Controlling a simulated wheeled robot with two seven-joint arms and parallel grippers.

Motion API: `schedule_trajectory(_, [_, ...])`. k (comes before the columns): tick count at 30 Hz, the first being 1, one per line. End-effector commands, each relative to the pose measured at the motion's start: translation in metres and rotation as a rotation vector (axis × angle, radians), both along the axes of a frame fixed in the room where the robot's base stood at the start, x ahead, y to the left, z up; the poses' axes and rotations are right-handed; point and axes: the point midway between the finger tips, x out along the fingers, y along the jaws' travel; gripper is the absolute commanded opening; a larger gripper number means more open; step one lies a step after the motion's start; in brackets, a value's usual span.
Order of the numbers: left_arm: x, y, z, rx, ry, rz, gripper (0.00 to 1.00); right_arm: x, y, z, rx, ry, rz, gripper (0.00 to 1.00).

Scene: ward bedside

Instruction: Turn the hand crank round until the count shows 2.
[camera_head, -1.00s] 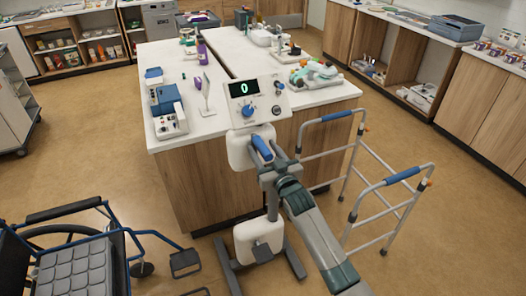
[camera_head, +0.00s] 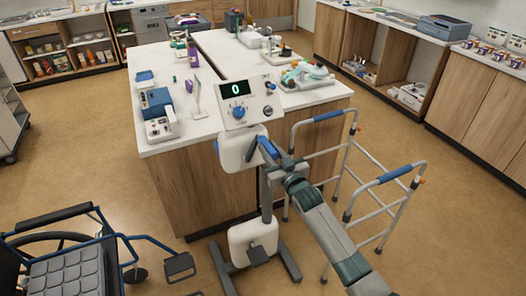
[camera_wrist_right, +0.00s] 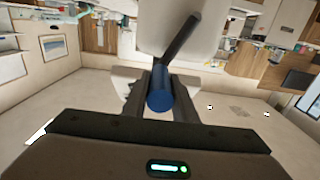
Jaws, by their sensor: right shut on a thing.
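The hand-crank machine has a white head with a display (camera_head: 237,88) that reads 0, above a white crank housing (camera_head: 238,153). A dark crank arm (camera_head: 252,149) runs from the housing to a blue handle (camera_head: 267,148). My right gripper (camera_head: 273,159) is shut on this handle, and its jaws hide part of it in the head view. In the right wrist view the blue handle (camera_wrist_right: 160,92) lies between the two fingers, with the dark crank arm (camera_wrist_right: 182,40) leading up to the white housing. My left gripper is not in view.
A walker (camera_head: 360,190) stands close to the right of my right arm. A wheelchair (camera_head: 70,260) is at the lower left. A wood-sided island (camera_head: 205,185) with items on its white top stands behind the machine. Open floor lies at the far right.

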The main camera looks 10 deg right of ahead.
Motion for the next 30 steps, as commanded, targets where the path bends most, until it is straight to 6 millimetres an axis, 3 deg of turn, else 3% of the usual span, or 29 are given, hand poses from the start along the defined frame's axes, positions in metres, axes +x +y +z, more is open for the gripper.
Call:
schedule_trajectory(9, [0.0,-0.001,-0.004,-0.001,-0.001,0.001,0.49,0.001,-0.005,-0.007,-0.003,0.006,-0.003,0.04])
schedule_trajectory(19, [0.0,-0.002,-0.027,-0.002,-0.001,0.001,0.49,0.01,-0.035,-0.035,-0.005,0.01,-0.004,0.04])
schedule_trajectory(30, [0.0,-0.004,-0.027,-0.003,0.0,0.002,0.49,0.011,-0.038,-0.036,-0.003,0.011,-0.003,0.04])
